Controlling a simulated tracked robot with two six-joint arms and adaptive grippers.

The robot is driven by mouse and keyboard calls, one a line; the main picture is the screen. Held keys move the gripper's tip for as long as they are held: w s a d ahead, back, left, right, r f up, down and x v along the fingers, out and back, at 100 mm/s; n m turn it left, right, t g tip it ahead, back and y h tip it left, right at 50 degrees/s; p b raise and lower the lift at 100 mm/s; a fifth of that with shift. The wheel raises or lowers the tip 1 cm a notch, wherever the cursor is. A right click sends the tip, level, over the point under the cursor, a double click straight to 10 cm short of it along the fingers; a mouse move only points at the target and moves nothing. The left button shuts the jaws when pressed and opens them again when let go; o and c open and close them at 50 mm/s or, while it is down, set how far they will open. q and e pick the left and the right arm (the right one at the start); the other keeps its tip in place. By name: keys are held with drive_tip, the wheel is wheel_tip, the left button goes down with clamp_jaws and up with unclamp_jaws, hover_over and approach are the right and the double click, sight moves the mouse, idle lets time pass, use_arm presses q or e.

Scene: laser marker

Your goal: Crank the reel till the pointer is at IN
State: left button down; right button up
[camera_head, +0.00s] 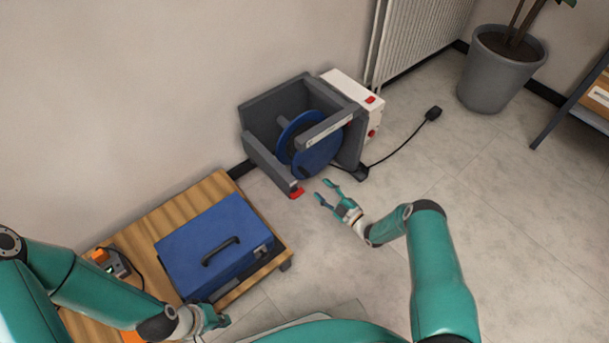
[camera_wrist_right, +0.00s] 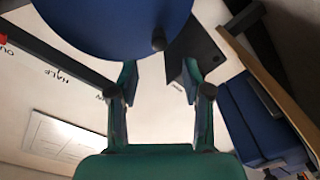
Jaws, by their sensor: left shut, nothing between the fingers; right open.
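The reel (camera_head: 318,158) is a blue drum in a grey frame (camera_head: 262,112) by the wall; its blue disc (camera_wrist_right: 115,22) fills the top of the right wrist view. A dark crank knob (camera_wrist_right: 158,40) sits near the disc's lower edge. HALF and part of another word, "OU", show at the left there, with a red piece (camera_wrist_right: 3,40), perhaps the pointer, by "OU". My right gripper (camera_head: 326,192) is open and empty in front of the reel; its fingers (camera_wrist_right: 160,78) lie below the knob, apart from it. My left gripper (camera_head: 215,319) is shut and empty beside the blue case.
A blue case (camera_head: 205,240) stands on a low wooden table (camera_head: 180,205) at the left. A white box (camera_head: 345,88) with red buttons adjoins the reel frame. A black cable ends in a plug (camera_head: 433,113) on the floor. Floor at the right is clear up to a plant pot (camera_head: 497,75).

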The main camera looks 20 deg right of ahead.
sight(304, 173)
drive_tip(key=b+x, duration=0.3)
drive_tip(key=x, duration=0.6)
drive_tip(key=shift+w+a+f, duration=0.1)
drive_tip(key=shift+w+f, duration=0.05)
drive_tip(key=shift+w, duration=0.05)
drive_tip(key=shift+w+a+b, duration=0.15)
drive_tip(key=shift+w+b, duration=0.15)
drive_tip(key=shift+w, duration=0.1)
clamp_jaws()
